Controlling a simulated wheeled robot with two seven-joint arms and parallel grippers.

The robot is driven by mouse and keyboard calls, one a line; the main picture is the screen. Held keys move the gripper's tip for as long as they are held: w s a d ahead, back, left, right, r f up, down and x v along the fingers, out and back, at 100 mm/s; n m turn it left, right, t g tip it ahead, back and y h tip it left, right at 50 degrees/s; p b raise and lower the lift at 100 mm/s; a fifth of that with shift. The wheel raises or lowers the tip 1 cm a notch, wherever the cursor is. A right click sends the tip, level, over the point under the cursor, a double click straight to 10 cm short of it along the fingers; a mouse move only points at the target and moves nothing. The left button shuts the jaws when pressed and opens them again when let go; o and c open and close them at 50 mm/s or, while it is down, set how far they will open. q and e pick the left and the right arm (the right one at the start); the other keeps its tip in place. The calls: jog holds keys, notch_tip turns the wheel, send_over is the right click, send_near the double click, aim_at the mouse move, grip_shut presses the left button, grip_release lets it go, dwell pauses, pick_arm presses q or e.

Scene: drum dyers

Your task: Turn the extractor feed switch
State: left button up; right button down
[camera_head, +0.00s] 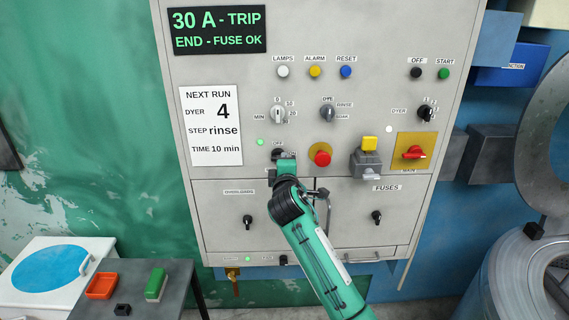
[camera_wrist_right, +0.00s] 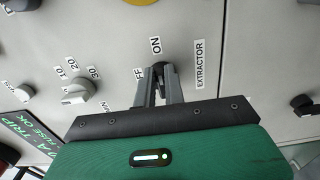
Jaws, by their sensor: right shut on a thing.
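The extractor feed switch (camera_head: 277,153) is a small dark knob on the grey control panel (camera_head: 225,220), left of the red button. In the wrist view the switch (camera_wrist_right: 158,68) sits by the ON and OFF labels, next to the EXTRACTOR label (camera_wrist_right: 199,63). My right gripper (camera_head: 283,161) reaches up to it from below and covers part of it. In the wrist view the two grey fingers of my right gripper (camera_wrist_right: 159,82) are shut on the knob. Which way the knob points is hard to tell. My left gripper is not in view.
A red mushroom button (camera_head: 322,158) is close on the right, with a grey box with a yellow top (camera_head: 367,160) beyond it. A timer dial (camera_head: 278,114) is just above. Lower doors have black knobs (camera_head: 247,221). A side table (camera_head: 175,290) stands lower left.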

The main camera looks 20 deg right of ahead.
jog(key=c, duration=1.5)
grip_release()
jog(key=b+v, duration=0.3)
jog(key=v, duration=1)
jog(key=shift+s+a+b, duration=0.1)
jog(key=shift+s+b, duration=0.25)
jog(key=shift+s, duration=0.05)
